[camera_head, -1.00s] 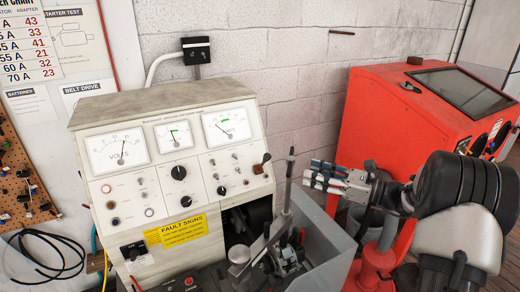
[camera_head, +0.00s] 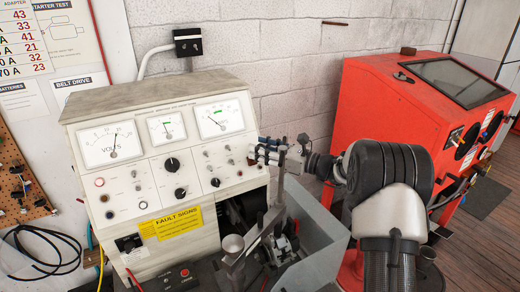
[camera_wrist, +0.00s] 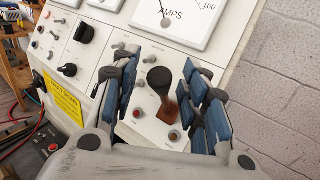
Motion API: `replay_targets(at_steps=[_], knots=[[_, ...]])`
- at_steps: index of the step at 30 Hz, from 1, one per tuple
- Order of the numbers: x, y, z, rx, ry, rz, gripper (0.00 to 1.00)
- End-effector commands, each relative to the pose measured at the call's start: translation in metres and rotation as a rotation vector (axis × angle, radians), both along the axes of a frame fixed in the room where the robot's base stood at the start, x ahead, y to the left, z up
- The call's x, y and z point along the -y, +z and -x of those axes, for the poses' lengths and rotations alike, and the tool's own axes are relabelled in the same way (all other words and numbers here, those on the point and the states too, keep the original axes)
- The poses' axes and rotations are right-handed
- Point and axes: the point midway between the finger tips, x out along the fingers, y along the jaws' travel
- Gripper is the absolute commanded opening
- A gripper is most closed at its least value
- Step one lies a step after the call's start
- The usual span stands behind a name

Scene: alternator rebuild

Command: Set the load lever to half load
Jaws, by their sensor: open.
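The load lever is a dark knob on a brown stem (camera_wrist: 160,82), standing out of the white test panel (camera_wrist: 130,130) below the AMPS meter in the wrist view. My gripper (camera_wrist: 161,68) is open, with one blue-padded finger on the left of the lever and the other on the right. A gap shows on both sides of the knob, so I see no grip on it. In the head view my gripper (camera_head: 262,152) is at the panel's right edge, where its fingers largely hide the lever.
The test bench (camera_head: 150,90) carries three meters, knobs and switches. A grey bin (camera_head: 325,250) with parts and an upright metal bar (camera_head: 278,185) stand below my gripper. A red machine (camera_head: 390,120) stands at the right. The block wall is behind.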

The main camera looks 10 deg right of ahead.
Motion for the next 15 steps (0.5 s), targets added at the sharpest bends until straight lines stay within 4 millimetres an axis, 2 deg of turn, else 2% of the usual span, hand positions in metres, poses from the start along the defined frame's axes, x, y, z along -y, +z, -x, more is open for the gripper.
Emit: replay_targets(at_steps=[11, 15], knots=[[-0.0062, -0.0003, -0.0053, -0.001, -0.001, -0.001, 0.41], [-0.0062, -0.0003, -0.0052, -0.001, -0.001, -0.001, 0.34]])
